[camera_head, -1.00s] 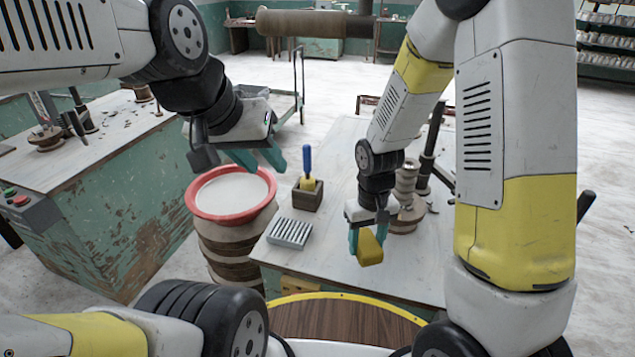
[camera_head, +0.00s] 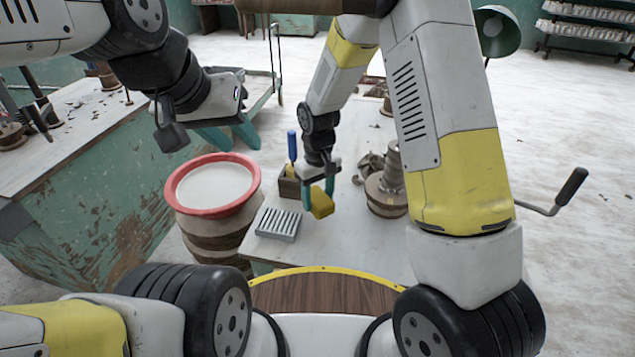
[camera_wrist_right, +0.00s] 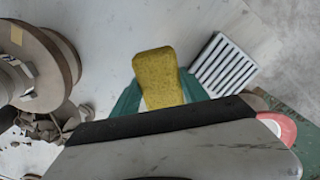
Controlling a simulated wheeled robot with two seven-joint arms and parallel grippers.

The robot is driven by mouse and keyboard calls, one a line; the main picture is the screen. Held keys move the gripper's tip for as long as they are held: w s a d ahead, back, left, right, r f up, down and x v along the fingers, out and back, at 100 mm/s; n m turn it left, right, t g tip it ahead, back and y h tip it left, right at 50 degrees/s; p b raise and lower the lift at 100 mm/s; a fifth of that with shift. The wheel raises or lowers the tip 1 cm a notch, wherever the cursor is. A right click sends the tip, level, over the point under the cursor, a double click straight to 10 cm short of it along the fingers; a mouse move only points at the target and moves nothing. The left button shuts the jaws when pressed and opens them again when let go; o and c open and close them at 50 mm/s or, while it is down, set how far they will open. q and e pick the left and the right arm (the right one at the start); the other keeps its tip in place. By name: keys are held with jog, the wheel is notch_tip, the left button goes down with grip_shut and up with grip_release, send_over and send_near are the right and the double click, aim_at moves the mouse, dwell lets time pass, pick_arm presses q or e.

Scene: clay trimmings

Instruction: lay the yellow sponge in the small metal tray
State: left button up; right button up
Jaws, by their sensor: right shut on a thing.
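The yellow sponge (camera_head: 321,203) is held between the teal fingers of my right gripper (camera_head: 318,190), above the white table. It also shows in the right wrist view (camera_wrist_right: 158,77), with a finger on each side. The small metal tray (camera_head: 278,224), grey and slatted, lies near the table's left front corner. It is to the left of the sponge in the head view and to the right of it in the right wrist view (camera_wrist_right: 222,66). The sponge is apart from the tray. My left gripper (camera_head: 228,137) is empty, its teal fingers apart, above and behind the red-rimmed barrel.
A barrel with a red rim (camera_head: 172,200) stands at the table's left. A wooden box (camera_head: 289,188) holding a blue-handled tool (camera_head: 292,146) is behind the tray. A wheel-like stand (camera_head: 388,195) with clay scraps is to the right. The table's front middle is clear.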

aim_at(316, 202)
jog(key=shift+w+a+f, duration=0.1)
jog(key=shift+w+a, duration=0.15)
jog(key=shift+w, duration=0.75)
jog(key=shift+f, duration=1.75)
jog(key=shift+f, duration=0.1)
jog(key=o, duration=1.2)
